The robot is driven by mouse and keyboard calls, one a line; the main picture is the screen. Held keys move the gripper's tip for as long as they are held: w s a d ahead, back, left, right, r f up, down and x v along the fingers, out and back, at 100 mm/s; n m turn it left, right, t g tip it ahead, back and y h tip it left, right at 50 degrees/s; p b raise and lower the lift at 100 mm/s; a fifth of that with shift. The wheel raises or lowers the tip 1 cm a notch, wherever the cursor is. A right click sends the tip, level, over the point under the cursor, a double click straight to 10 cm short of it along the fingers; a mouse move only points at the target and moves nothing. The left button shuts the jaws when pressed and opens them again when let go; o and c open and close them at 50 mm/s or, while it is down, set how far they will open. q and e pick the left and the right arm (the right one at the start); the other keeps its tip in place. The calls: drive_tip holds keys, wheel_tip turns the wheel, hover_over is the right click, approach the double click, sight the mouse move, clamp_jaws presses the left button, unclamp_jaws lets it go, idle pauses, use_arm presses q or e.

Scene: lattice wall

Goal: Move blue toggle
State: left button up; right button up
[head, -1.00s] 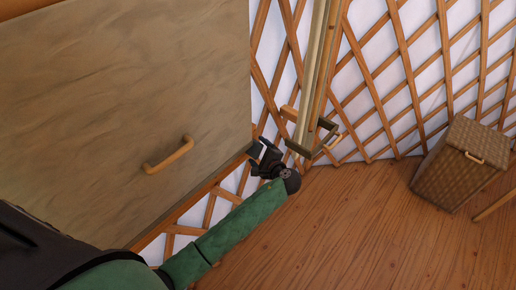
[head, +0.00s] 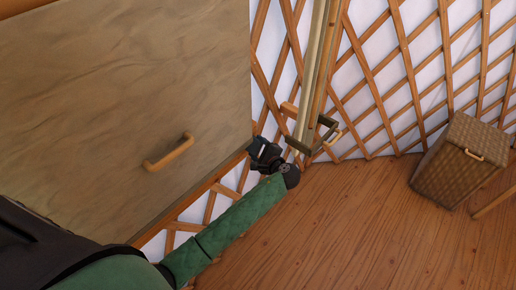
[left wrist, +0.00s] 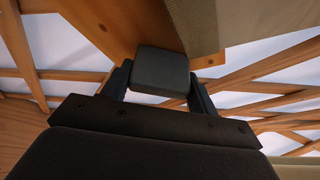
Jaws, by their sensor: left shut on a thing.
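My left gripper (head: 262,152) is at the end of the green arm, beside the lower right corner of a large tan panel and in front of the lattice wall. In the left wrist view, my left gripper (left wrist: 160,84) is shut on a dark grey block (left wrist: 161,71), with one finger on each side. No clearly blue toggle shows; I cannot tell from its colour whether this block is the toggle. In the head view the held block is too small and dark to make out. My right gripper is not in view.
The tan panel (head: 100,90) has a wooden handle (head: 169,153). An upright wooden post (head: 317,70) with handle-like brackets (head: 327,126) stands just right of the gripper. A woven basket (head: 462,160) stands at the right. The wooden floor (head: 340,230) between is clear.

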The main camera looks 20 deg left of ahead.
use_arm(q)
drive_tip(key=m, duration=0.1)
drive_tip(key=m+g, duration=0.2)
drive_tip(key=shift+s+r, duration=0.25)
drive_tip(key=shift+r, duration=0.1)
drive_tip(key=m+g, duration=0.2)
drive_tip(key=m, duration=0.1)
drive_tip(key=shift+s+a+r+y, duration=0.1)
drive_tip(key=shift+s+r+y, duration=0.05)
drive_tip(key=shift+r+y, duration=0.2)
drive_tip(key=shift+r+m+g, duration=0.15)
drive_tip(key=shift+m+g, duration=0.25)
drive_tip(key=shift+m, duration=0.2)
drive_tip(key=o, duration=1)
